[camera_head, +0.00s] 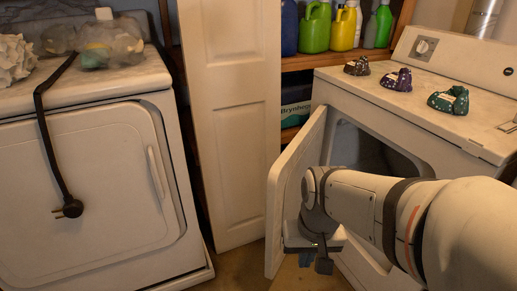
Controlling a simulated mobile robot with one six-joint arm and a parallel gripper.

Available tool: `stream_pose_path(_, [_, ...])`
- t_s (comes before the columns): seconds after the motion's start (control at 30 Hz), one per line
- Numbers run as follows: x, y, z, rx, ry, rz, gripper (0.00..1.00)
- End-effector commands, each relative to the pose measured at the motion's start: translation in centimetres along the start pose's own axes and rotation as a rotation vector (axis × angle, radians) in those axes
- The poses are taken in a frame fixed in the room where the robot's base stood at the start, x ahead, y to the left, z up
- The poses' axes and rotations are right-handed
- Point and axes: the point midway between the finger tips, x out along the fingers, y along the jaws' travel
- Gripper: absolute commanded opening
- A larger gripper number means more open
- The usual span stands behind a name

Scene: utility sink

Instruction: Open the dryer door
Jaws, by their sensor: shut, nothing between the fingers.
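The dryer (365,108) is the white front-loading machine at the right. Its door (295,185) is swung well open toward the left, and part of the dark opening (365,150) shows behind my arm. My gripper (322,262) is low by the door's inner side, near its free lower part. It is shut with nothing in it. I cannot tell whether it touches the door. My arm hides the lower right of the opening and much of the dryer's front.
A second white machine (80,180) stands at the left, its door closed, a black cord (48,130) hanging over it. A white panel door (232,120) stands between the machines. Bottles (316,28) fill the shelf behind.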

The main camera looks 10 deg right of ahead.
Motion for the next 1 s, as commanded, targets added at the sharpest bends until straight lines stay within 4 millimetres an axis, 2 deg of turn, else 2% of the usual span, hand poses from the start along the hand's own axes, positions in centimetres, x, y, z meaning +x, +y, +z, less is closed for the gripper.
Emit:
stream_pose_path(0.03, [-0.8, 0.5, -0.7, 0.103, -0.024, -0.032, 0.00])
stream_pose_path(0.17, [-2.2, 0.5, -3.1, 0.511, -0.116, -0.172, 0.00])
stream_pose_path(0.27, [-3.1, 1.2, -6.1, 0.903, -0.204, -0.303, 0.00])
stream_pose_path(0.4, [-4.1, 3.5, -10.5, 1.409, -0.322, -0.477, 0.00])
stream_pose_path(0.5, [-4.4, 5.6, -13.0, 1.690, -0.393, -0.581, 0.00])
stream_pose_path(0.6, [-4.5, 7.3, -14.6, 1.876, -0.443, -0.655, 0.00])
stream_pose_path(0.73, [-4.1, 8.3, -15.7, 1.987, -0.475, -0.703, 0.00])
stream_pose_path(0.87, [-2.9, 7.7, -16.2, 2.001, -0.481, -0.709, 0.00])
stream_pose_path(1.0, [-0.8, 6.1, -16.8, 1.995, -0.482, -0.706, 0.00])
